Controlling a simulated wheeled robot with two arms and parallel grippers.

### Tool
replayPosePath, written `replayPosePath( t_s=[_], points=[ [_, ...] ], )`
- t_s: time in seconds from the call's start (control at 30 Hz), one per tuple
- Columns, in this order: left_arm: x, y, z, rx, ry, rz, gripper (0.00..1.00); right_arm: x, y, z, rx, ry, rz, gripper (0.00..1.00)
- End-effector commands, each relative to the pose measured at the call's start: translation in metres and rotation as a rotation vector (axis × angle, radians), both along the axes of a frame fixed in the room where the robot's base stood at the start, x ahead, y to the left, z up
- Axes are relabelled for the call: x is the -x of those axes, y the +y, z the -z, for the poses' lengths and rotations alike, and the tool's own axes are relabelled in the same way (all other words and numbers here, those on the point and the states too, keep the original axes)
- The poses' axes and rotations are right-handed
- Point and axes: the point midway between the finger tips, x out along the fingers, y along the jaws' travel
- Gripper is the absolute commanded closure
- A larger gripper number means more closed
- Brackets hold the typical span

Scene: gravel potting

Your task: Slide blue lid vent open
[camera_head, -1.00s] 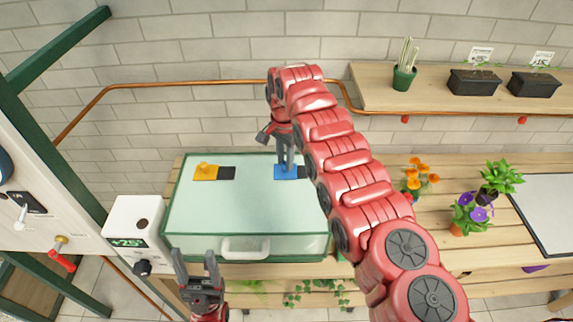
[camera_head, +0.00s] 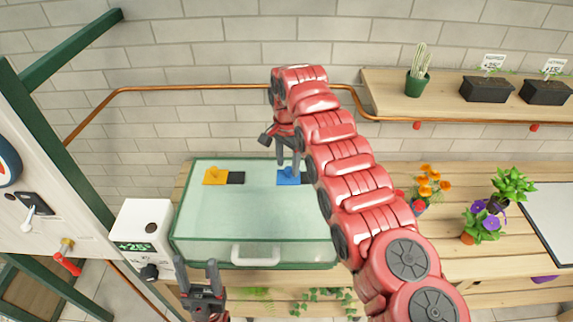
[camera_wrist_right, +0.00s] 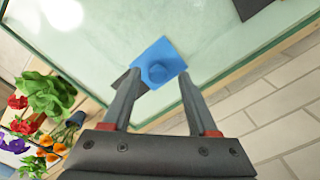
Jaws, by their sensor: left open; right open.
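The blue vent slide (camera_head: 289,178) lies on the glass lid (camera_head: 262,202) of the propagator box, at its back right, with a dark patch (camera_head: 307,178) just to its right. In the right wrist view the blue slide has a round knob (camera_wrist_right: 158,73) on top, with the dark patch (camera_wrist_right: 124,82) at its side. My right gripper (camera_head: 288,165) is open above the blue slide; in its wrist view the fingers (camera_wrist_right: 153,88) stand apart on either side of the knob. I cannot tell whether they touch it. My left gripper (camera_head: 198,272) is open and empty, in front of the box.
A white control box (camera_head: 143,232) stands left of the glass box. Flowers (camera_head: 428,183) stand to the right. A shelf (camera_head: 440,103) hangs above.

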Motion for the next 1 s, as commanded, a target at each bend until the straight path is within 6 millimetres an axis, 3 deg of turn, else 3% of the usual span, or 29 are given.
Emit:
replayPosePath(
  t_s=[0.17, 0.23, 0.6, 0.8, 1.0],
  points=[
    [0.0, 0.0, 0.005, 0.0, 0.0, 0.0, 0.41, 0.002, 0.004, -0.025, -0.004, 0.0, -0.003, 0.41],
    [0.0, 0.0, -0.024, 0.0, 0.0, 0.0, 0.41, 0.0, 0.001, -0.052, -0.004, -0.002, -0.001, 0.41],
    [0.0, 0.0, -0.099, 0.0, 0.0, 0.0, 0.41, 0.002, 0.002, -0.124, -0.003, 0.003, -0.003, 0.41],
    [0.0, 0.0, -0.13, 0.0, 0.0, 0.0, 0.41, 0.001, 0.003, -0.153, -0.003, 0.001, -0.003, 0.41],
    [0.0, 0.0, -0.145, 0.0, 0.0, 0.0, 0.41, 0.002, 0.003, -0.166, -0.004, 0.002, -0.003, 0.41]
  ],
)
